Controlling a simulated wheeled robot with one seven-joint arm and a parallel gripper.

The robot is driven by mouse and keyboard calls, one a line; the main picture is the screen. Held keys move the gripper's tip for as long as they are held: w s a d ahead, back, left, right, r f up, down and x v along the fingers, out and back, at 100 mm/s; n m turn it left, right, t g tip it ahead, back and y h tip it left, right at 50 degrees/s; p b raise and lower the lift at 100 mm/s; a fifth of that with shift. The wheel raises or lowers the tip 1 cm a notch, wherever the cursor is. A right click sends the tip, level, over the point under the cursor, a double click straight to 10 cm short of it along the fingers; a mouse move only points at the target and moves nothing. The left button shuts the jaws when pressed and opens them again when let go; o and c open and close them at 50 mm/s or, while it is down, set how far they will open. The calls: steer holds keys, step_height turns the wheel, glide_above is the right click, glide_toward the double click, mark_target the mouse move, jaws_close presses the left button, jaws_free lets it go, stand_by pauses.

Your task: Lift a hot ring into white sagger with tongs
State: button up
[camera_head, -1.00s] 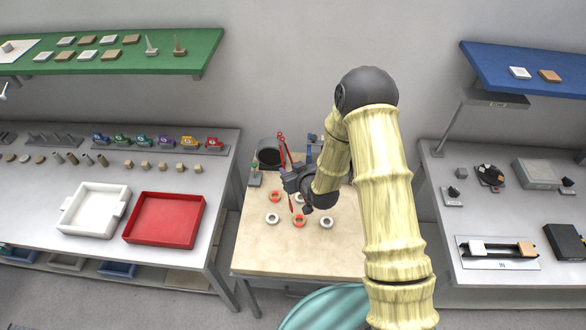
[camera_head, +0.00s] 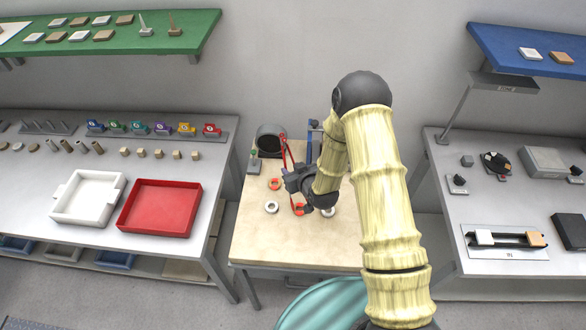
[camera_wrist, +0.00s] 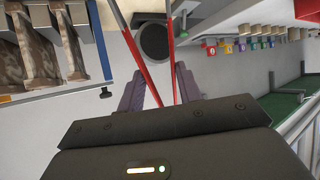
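The white sagger (camera_head: 70,216) is an open white tray on the left bench and looks empty. Orange hot rings lie on the middle table, one at the back (camera_head: 274,184) and one at the front (camera_head: 298,209), partly hidden by my gripper. White rings lie at the left (camera_head: 272,207) and right (camera_head: 328,212). My gripper (camera_head: 291,181) is over this table, holding the red tongs (camera_head: 285,152). In the wrist view, the tongs' red arms (camera_wrist: 133,45) run between my fingers (camera_wrist: 156,88). The tongs' lower end is near the front orange ring; contact cannot be told.
A red tray (camera_head: 160,207) stands right of the sagger. Behind are small blocks and coloured carts (camera_head: 163,129). A dark round opening (camera_head: 271,140) and a blue stand (camera_head: 313,135) stand at the back of the middle table (camera_head: 262,240). Floor gaps separate the benches.

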steer(key=shift+f+b, duration=0.75)
steer(key=shift+f, duration=0.25)
jaws_close()
step_height(320, 180, up, 12)
steer(key=p, duration=0.6)
steer(key=shift+p, duration=0.4)
steer(key=shift+r, duration=0.15)
